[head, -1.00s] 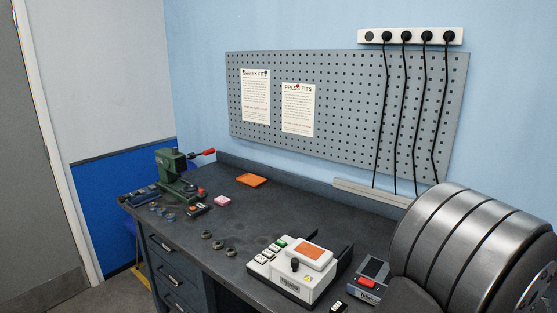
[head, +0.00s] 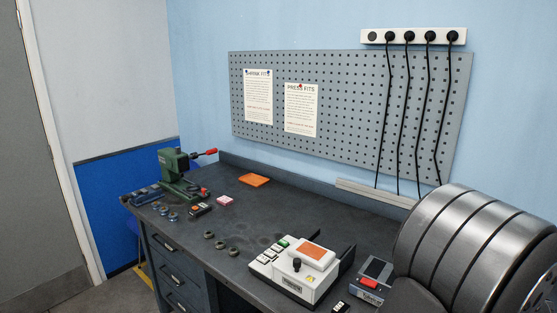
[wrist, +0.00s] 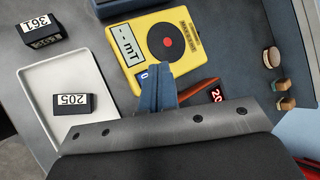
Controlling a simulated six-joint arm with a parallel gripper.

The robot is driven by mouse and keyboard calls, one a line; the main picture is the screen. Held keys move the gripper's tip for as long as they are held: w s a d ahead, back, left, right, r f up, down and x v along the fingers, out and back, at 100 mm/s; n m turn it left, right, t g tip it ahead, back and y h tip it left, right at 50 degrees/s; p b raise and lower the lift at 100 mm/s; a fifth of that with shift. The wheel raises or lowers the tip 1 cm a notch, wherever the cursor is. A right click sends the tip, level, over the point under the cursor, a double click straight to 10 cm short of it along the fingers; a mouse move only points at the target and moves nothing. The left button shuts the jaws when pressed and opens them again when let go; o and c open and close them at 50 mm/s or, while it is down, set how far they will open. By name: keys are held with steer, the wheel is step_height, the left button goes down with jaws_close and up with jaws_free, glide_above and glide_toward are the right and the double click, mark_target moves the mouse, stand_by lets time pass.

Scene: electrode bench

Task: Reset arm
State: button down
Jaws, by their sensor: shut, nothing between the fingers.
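My gripper (wrist: 156,88) shows in the wrist view with its blue fingers shut together and nothing between them. The fingertips are in front of the lower edge of a yellow meter (wrist: 160,40), which has a grey display reading "mT" and a black disc with a red centre. I cannot tell whether they touch it. My gripper's fingers do not show in the head view.
In the wrist view, a white tray (wrist: 42,84) at left holds a black block marked 205 (wrist: 74,104); another marked 361 (wrist: 40,30) is above. In the head view, a green press (head: 175,172) and white instrument (head: 300,270) stand on the dark bench (head: 300,220).

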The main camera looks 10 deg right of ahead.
steer(key=shift+f, duration=2)
steer(key=shift+r, duration=0.1)
step_height(320, 180, up, 9)
steer(key=w+g, duration=0.1)
steer(key=g, duration=0.8)
steer(key=shift+w+n, duration=0.2)
steer(key=shift+n, duration=0.1)
steer(key=shift+r, duration=0.1)
steer(key=shift+a+y, duration=0.1)
steer(key=shift+y, duration=0.2)
stand_by(2.1)
